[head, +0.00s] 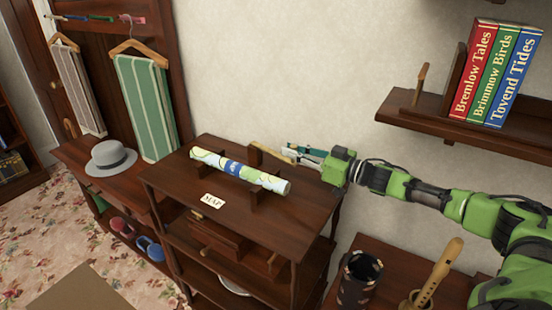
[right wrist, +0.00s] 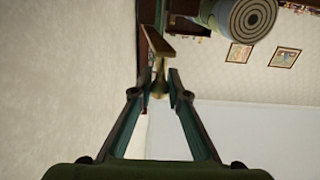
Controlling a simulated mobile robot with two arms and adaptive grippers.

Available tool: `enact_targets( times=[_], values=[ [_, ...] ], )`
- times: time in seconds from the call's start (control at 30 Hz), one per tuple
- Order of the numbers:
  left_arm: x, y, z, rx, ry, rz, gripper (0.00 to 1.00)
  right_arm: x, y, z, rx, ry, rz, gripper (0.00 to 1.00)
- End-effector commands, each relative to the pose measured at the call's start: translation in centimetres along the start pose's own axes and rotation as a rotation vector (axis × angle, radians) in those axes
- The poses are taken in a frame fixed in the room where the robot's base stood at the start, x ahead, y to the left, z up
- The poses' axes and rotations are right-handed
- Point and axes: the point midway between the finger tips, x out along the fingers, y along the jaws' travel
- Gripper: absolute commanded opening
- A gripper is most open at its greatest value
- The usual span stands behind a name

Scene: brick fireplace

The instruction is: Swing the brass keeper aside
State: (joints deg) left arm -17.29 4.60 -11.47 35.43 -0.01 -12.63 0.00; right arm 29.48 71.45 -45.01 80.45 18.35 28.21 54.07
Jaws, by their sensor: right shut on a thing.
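The brass keeper (head: 274,151) is a slim, tan-gold bar at the back of the dark wooden map stand (head: 165,185). It lies behind the rolled map, beside a dark upright, and not across the roll. My right gripper (head: 293,156) comes in from the right and is shut on the keeper's right end. In the right wrist view my fingers (right wrist: 164,90) close around a small brass piece (right wrist: 157,78). The rolled map (head: 235,170) rests in its wooden cradles; its spiral end (right wrist: 254,17) shows in the right wrist view. My left gripper is not in view.
A wall shelf (head: 410,113) with three books (head: 495,75) stands out above my right arm. Below are a dark patterned cup (head: 360,280) and a recorder (head: 437,272). A grey hat (head: 110,158) sits at left. The wall is close behind the stand.

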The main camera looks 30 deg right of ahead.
Motion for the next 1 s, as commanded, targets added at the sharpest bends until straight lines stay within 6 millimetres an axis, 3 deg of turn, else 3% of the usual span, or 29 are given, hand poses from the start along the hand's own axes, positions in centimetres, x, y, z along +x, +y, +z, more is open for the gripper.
enact_targets(
  times=[0.4,1.0],
  values=[
    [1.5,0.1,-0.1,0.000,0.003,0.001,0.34,-0.8,3.0,0.1,0.000,0.002,-0.149,0.00],
    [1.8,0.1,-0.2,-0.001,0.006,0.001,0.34,-0.9,3.8,-0.1,0.002,0.003,-0.205,0.00]
  ],
)
